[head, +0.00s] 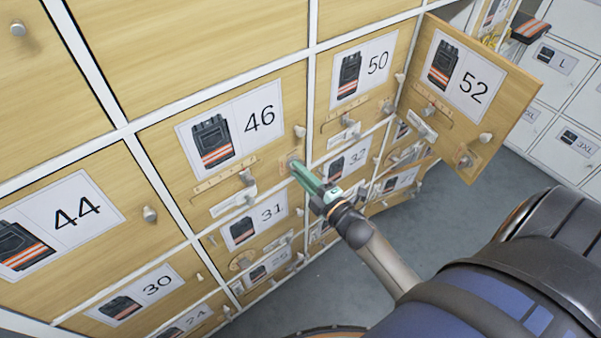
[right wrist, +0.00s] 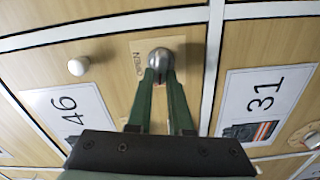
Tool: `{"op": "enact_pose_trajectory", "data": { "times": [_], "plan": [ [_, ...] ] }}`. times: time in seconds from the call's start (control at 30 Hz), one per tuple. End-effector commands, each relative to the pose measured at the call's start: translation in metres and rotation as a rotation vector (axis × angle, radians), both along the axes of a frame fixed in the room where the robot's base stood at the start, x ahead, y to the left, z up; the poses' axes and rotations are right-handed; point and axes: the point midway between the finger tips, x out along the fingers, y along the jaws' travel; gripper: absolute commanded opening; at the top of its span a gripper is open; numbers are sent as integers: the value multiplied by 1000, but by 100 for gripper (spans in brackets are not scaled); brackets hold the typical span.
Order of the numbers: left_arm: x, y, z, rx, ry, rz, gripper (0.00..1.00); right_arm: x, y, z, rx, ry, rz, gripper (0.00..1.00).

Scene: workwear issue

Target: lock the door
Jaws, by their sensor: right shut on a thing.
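The wooden door numbered 46 (head: 165,150) sits flush in the locker front in the head view. It has a pale round knob (head: 300,131) at its right edge, which also shows in the right wrist view (right wrist: 78,66). Below that is a silver lock knob (right wrist: 161,58) on a lettered plate (right wrist: 138,50). My right gripper (head: 296,167) has its green fingertips shut on this lock knob; the fingers also show in the right wrist view (right wrist: 163,82). The fingertips partly hide the knob in the head view. My left gripper is out of view.
Door 52 (head: 505,100) stands swung open at the right. Doors 44 (head: 110,240), 50 (head: 375,95) and 31 (head: 275,215) surround door 46. White lockers (head: 575,105) stand beyond. Grey floor (head: 450,215) is clear below door 52.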

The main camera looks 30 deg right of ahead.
Motion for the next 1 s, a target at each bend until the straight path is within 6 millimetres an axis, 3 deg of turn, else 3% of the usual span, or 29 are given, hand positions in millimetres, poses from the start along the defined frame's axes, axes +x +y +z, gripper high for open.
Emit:
{"op": "enact_pose_trajectory", "data": {
  "times": [0.4, 0.97, 1.0],
  "plan": [
    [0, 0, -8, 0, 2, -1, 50, 0, 0, -2, -188, -15, 0, 0],
    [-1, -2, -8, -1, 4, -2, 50, 0, 0, -2, -218, -16, 1, 0],
    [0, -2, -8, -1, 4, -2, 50, 0, 0, -2, -218, -16, 1, 22]
  ]
}}
